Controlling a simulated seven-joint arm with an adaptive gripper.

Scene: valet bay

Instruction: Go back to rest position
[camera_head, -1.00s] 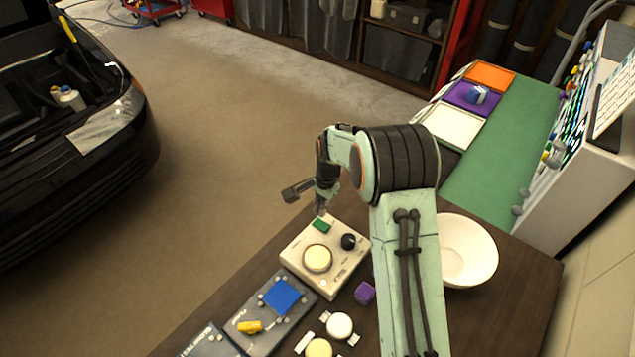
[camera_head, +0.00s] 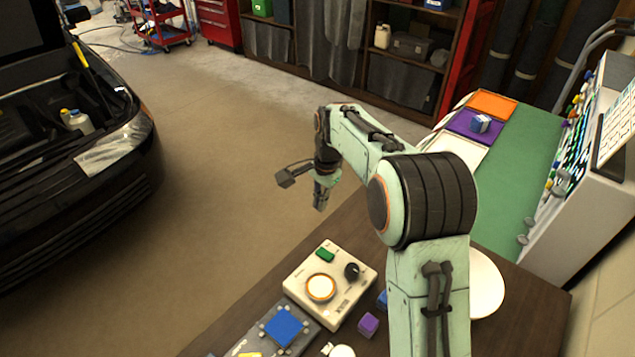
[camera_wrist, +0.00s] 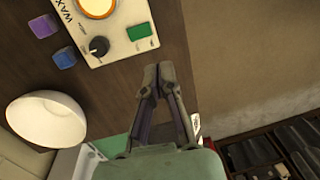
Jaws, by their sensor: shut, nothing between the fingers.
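My gripper (camera_head: 319,203) hangs from the raised arm in the head view, pointing down. It is over the table's far left edge, above and apart from the cream control box (camera_head: 300,284). In the wrist view the two fingertips (camera_wrist: 158,76) are together with nothing between them. The box, marked WAX, has a round pale button with an orange ring (camera_head: 321,288), a black knob (camera_head: 352,271) and a green rectangular button (camera_head: 325,254). In the wrist view the round button (camera_wrist: 97,5) looks lit.
A purple cube (camera_head: 368,325) and a blue cube (camera_wrist: 65,57) lie beside the box. A white bowl (camera_head: 487,285) is partly behind my arm. A grey unit with a blue pad (camera_head: 283,326) is at the front. The car (camera_head: 70,180) stands left; open floor lies between.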

